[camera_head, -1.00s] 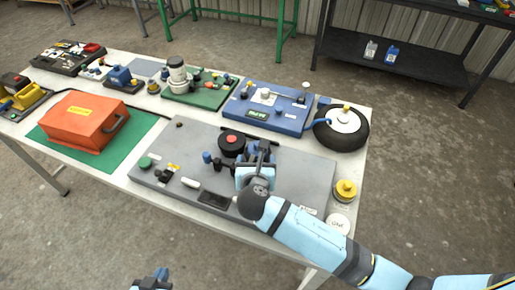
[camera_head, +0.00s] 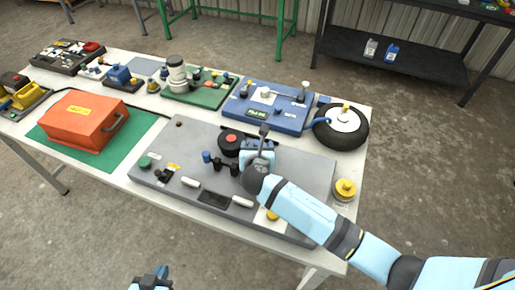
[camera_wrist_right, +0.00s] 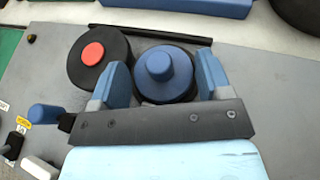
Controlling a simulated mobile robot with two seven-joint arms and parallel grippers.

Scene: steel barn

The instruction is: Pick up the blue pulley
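In the right wrist view the blue pulley (camera_wrist_right: 165,74), a blue round piece with a raised knob on a dark base, sits between the two fingers of my right gripper (camera_wrist_right: 164,82). The fingers are apart, one on each side of it; whether either touches it I cannot tell. In the head view my right gripper (camera_head: 260,145) is over the right part of the grey board, and it hides the pulley there. My left gripper (camera_head: 152,280) shows only partly at the bottom edge, far from the pulley; its opening is unclear.
A black pulley with a red centre (camera_wrist_right: 92,54) stands close beside my right gripper's left finger. A thin dark bar (camera_wrist_right: 160,32) runs behind. The grey board (camera_head: 310,185) also carries blue and white pieces. A black wheel (camera_head: 324,138) and blue board (camera_head: 285,120) lie beyond.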

